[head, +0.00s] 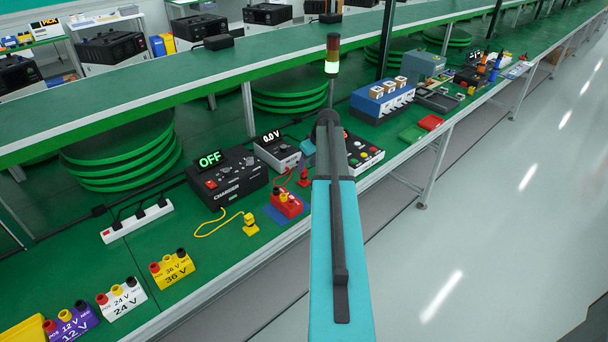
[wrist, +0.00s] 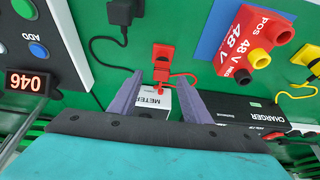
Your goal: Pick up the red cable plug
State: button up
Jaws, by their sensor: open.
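The red cable plug (wrist: 162,58) lies on the green bench, just beyond my fingertips and roughly in line with the gap between them. It also shows in the head view (head: 304,178), right of the charger, with its red cable running toward the meter (head: 277,150). My gripper (wrist: 158,82) is open and empty, with its two purple fingers apart. The meter's white face (wrist: 158,100) shows between the fingers. In the head view my arm hides the gripper.
The red 48 V block (wrist: 252,45) stands right of the plug. A control box with buttons and a display (wrist: 28,82) is at the left, and a black plug (wrist: 120,12) at the top. The charger (head: 227,178) and the yellow plug (head: 250,224) are nearby.

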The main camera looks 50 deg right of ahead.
jog(key=shift+p+x, duration=0.75)
jog(key=shift+x, duration=0.45)
jog(key=shift+p+x, duration=0.35)
jog(key=shift+x, duration=0.95)
jog(key=shift+a, duration=0.15)
jog(key=shift+c, duration=0.2)
jog(key=c, duration=1)
